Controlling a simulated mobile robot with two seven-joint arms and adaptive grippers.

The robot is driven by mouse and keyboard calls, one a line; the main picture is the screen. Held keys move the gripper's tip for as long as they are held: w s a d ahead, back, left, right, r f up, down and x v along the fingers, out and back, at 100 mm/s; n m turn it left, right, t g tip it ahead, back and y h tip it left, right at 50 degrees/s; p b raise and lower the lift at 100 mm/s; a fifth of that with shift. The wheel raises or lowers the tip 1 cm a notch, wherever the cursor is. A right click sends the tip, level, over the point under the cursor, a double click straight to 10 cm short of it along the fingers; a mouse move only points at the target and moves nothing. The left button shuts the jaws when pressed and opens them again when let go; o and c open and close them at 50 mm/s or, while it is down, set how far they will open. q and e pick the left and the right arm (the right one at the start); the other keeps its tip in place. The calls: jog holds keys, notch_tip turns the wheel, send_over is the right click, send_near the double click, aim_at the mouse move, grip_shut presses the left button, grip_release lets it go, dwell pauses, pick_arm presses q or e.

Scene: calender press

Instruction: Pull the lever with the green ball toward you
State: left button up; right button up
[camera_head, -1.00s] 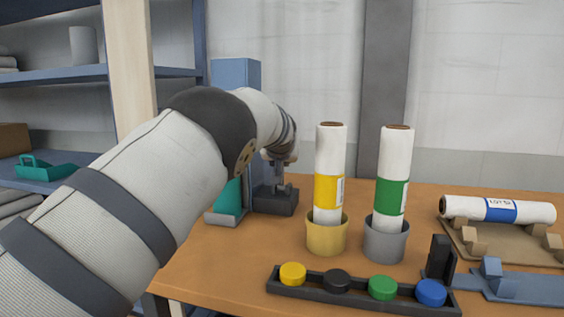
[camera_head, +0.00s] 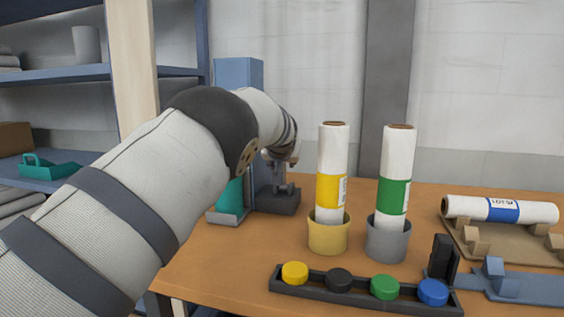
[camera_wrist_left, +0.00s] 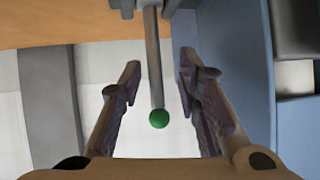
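The green ball (camera_wrist_left: 159,118) sits at the end of a grey lever rod (camera_wrist_left: 153,60) in the left wrist view. My left gripper (camera_wrist_left: 158,72) is open, with one finger on each side of the rod and ball. Gaps show between both fingers and the lever, so I see no contact. In the head view my left arm reaches to the dark base (camera_head: 277,200) beside the blue column (camera_head: 238,72). The left gripper (camera_head: 281,160) is small there and mostly hidden behind my arm, and the green ball is hidden. My right gripper is not in view.
White rolls with yellow (camera_head: 331,190) and green (camera_head: 393,196) bands stand in cups on the wooden table. A tray of coloured buttons (camera_head: 360,297) lies at the front. A blue-banded roll (camera_head: 500,210) lies on a cradle at right. A blue shelf (camera_head: 60,75) is at left.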

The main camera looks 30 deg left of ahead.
pick_arm(q)
jog(key=shift+s+d+r, duration=0.15)
jog(key=shift+d+r, duration=0.05)
jog(key=shift+r, duration=0.05)
jog(key=v, duration=1.1)
jog(key=shift+s, duration=0.25)
jog(key=shift+c, duration=0.3)
